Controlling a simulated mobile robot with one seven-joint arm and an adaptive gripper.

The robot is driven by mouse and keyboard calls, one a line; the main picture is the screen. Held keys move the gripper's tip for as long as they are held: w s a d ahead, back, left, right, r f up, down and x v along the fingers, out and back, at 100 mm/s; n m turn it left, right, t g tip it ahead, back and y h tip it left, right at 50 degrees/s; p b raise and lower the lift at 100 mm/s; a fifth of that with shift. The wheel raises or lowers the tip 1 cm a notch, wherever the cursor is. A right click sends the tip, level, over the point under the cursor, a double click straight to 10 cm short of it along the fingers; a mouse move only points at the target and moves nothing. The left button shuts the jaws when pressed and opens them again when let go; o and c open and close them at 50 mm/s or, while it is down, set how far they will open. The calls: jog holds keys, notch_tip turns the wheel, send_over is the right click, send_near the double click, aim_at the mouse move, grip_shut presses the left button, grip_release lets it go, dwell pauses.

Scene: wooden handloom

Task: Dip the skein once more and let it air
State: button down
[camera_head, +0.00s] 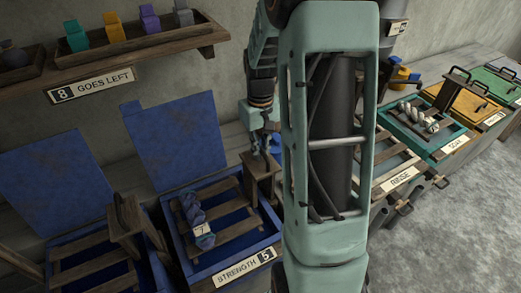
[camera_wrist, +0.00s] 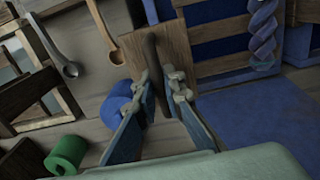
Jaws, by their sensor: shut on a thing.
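The blue twisted skein (camera_head: 195,218) lies on the wooden slats of the blue vat labelled STRENGTH (camera_head: 243,268), and its lower end carries a pale tag. Its lower part also shows at the top of the wrist view (camera_wrist: 262,35). My gripper (camera_head: 268,128) is at the right back of this vat, beside a wooden post with a flat top (camera_head: 262,165). In the wrist view my gripper (camera_wrist: 174,82) is shut on a dark upright handle (camera_wrist: 150,50) in front of a wooden board (camera_wrist: 155,62). The jaws are apart from the skein. Dye below the slats is not clearly visible.
A second blue slatted vat (camera_head: 95,262) stands at left; blue lids (camera_head: 175,135) stand raised behind. A RINSE vat (camera_head: 385,165) and a teal vat with a pale skein (camera_head: 418,117) stand right. A shelf (camera_head: 130,50) hangs above. Ladles (camera_wrist: 68,68) and a green spool (camera_wrist: 68,150) lie nearby.

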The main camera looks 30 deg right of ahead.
jog(key=shift+s+f+b, duration=0.1)
jog(key=shift+f+b, duration=6.6)
jog(key=shift+f, duration=2.5)
